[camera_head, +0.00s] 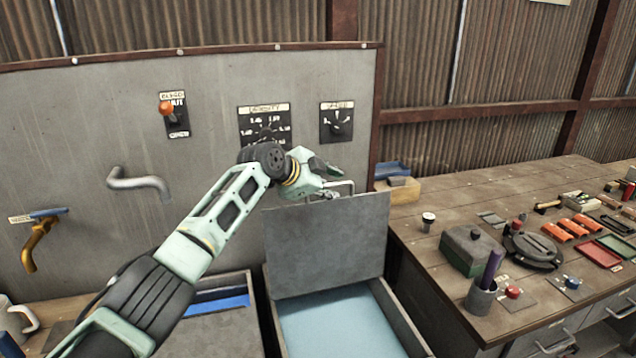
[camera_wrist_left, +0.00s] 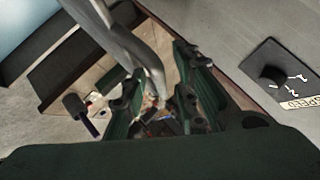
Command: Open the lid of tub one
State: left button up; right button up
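A tub (camera_head: 402,318) of pale blue liquid stands at lower centre in the head view. Its grey lid (camera_head: 325,245) is raised, standing nearly upright at the tub's far side. Which number this tub has cannot be read. My left gripper (camera_head: 330,180) is at the lid's top edge, by a metal bar handle (camera_head: 343,184). In the left wrist view my left gripper (camera_wrist_left: 158,105) has its fingers apart, with the handle (camera_wrist_left: 145,55) passing between them and gaps showing beside it. My right gripper is not in view.
A second tub (camera_head: 250,290) with blue inside stands to the left, partly behind my left arm. A grey panel (camera_head: 90,150) with dials, a switch and taps rises behind. A wooden workbench (camera_head: 450,200) crowded with tools stands at the right.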

pick_arm(q)
jog(key=v, duration=1.1)
jog(key=shift+s+a, duration=0.25)
jog(key=shift+s, duration=0.05)
jog(key=shift+r, duration=0.15)
